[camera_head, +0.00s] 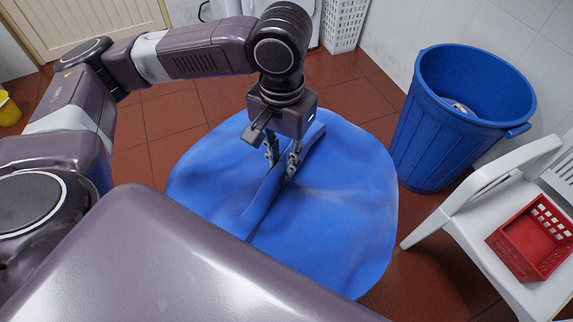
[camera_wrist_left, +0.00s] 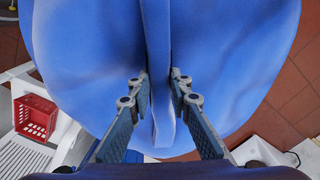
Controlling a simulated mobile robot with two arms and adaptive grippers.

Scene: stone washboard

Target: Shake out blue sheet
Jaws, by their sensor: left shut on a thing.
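The blue sheet (camera_head: 345,190) is a broad rounded cloth in the middle of the head view, with a raised fold running along it. My left gripper (camera_head: 282,170) is over the sheet with its fingers on either side of that fold, shut on it. In the left wrist view the sheet (camera_wrist_left: 90,60) fills most of the picture, and the fold passes between the fingertips of my left gripper (camera_wrist_left: 159,88). The sheet's near edge is hidden behind my own body in the head view. My right gripper is not in view.
A blue bin (camera_head: 440,150) stands at the right by the tiled wall. A white chair (camera_head: 490,220) with a red basket (camera_head: 535,238) is in front of it. A white basket (camera_head: 343,25) is at the back, and a yellow bucket (camera_head: 8,110) at far left. Tiled floor shows around the sheet.

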